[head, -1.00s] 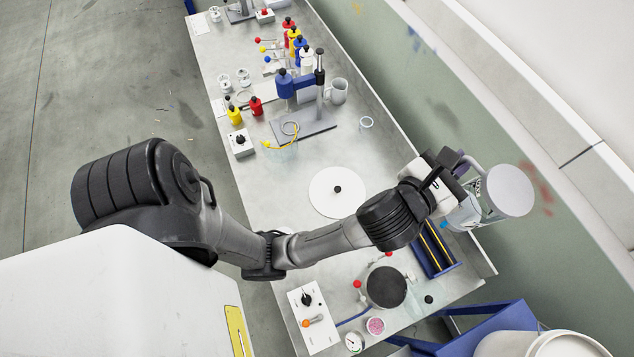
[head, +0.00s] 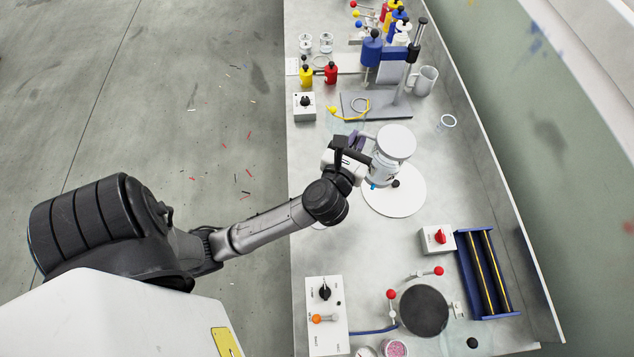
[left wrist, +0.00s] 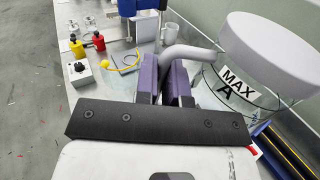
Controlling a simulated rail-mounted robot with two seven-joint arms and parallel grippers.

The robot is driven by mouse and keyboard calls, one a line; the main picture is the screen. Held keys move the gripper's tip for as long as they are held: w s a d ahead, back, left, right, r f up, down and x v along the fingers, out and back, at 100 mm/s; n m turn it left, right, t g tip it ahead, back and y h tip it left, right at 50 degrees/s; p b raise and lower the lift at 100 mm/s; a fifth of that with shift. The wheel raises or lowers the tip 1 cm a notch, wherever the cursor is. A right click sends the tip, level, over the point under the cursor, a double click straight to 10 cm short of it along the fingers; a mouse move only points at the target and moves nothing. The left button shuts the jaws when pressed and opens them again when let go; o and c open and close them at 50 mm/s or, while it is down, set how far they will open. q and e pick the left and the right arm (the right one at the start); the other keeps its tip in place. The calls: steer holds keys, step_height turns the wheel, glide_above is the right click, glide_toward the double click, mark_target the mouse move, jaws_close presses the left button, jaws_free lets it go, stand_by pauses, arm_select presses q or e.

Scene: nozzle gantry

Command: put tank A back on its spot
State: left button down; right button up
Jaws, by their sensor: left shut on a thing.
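Tank A (head: 384,170) is a clear jar with a wide white lid. In the left wrist view the tank (left wrist: 240,91) shows the label "MAX A" and a grey handle at its left. My left gripper (head: 356,146) is shut on that handle, its purple fingers (left wrist: 176,80) closed around it. In the head view the tank appears over the round white disc (head: 405,205) with a black knob. I cannot tell how high it is above the disc. No marked spot for the tank can be made out. My right gripper is not in view.
A blue press stand (head: 375,105), a mug (head: 425,80) and a small ring (head: 446,122) stand behind the tank. A red-knob box (head: 436,239), a blue rack (head: 487,275) and a dark round plate (head: 424,310) lie nearer. Bench space right of the disc is clear.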

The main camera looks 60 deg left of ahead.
arm_select(q)
steer(key=shift+s+a+f+n+g+y+b, duration=0.35)
steer(key=shift+s+a+f+b, duration=1.2)
steer(key=shift+a+f, duration=2.15)
steer(key=shift+s+a+f+n+g+y+b, duration=0.1)
steer(key=shift+s+a+f+n+y+b, duration=0.55)
steer(key=shift+a+f+b, duration=2.95)
steer(key=shift+s+a+f+n+g+b, duration=0.4)
steer(key=shift+s+a+f, duration=1.4)
steer(key=shift+f, duration=3.5)
steer(key=shift+w+a+f, duration=0.1)
steer(key=shift+w+a, duration=0.3)
steer(key=shift+a, duration=0.05)
steer(key=shift+f, duration=0.1)
steer(key=shift+f, duration=0.1)
steer(key=c, duration=1.2)
jaws_free()
